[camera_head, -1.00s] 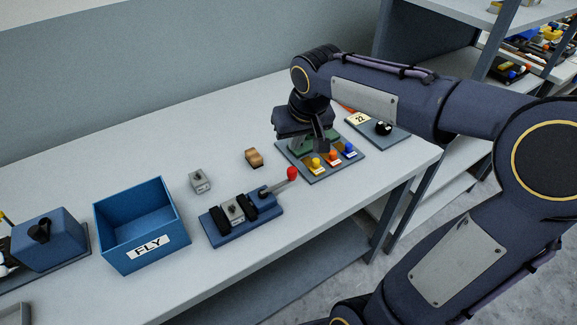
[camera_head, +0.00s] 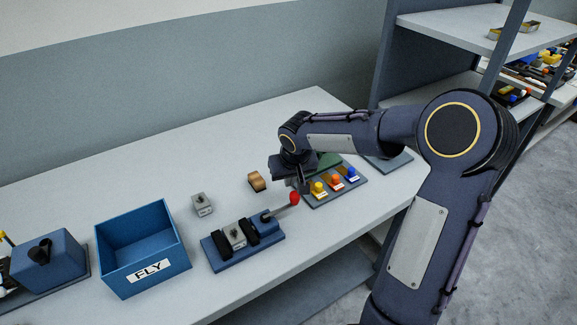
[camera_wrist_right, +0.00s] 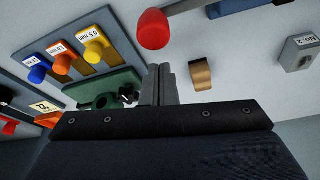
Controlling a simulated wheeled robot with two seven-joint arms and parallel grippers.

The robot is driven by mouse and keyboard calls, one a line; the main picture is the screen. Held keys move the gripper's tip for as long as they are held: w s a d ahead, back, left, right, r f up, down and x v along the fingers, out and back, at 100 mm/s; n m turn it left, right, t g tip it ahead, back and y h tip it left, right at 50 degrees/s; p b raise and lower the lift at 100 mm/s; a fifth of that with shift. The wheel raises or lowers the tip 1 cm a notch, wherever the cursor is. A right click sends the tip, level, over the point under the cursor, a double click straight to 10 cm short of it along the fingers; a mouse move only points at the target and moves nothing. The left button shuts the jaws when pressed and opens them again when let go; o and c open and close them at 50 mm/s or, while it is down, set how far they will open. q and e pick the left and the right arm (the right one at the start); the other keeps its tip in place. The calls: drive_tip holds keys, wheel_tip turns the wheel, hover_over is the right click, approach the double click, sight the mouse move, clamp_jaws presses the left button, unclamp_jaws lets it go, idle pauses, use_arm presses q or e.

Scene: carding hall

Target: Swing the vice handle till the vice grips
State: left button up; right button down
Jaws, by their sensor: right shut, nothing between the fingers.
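The blue vice (camera_head: 243,246) lies on the bench with a grey block (camera_head: 236,237) between its two black jaws. Its handle (camera_head: 281,209) sticks out to the right and ends in a red knob (camera_head: 294,198). The red knob shows at the top of the right wrist view (camera_wrist_right: 153,29). My right gripper (camera_head: 304,188) is shut and empty just beside the knob, apart from it. In the right wrist view its fingers (camera_wrist_right: 160,85) are together, below the knob. My left gripper is not in view.
A blue bin marked FLY (camera_head: 182,262) stands left of the vice. A grey block (camera_head: 202,204) and a tan piece (camera_head: 257,181) lie behind it. A board with yellow, orange and blue knobs (camera_head: 333,193) lies to the right, close to my right gripper.

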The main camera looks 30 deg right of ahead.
drive_tip(key=shift+s+a, duration=0.25)
drive_tip(key=shift+s, duration=0.65)
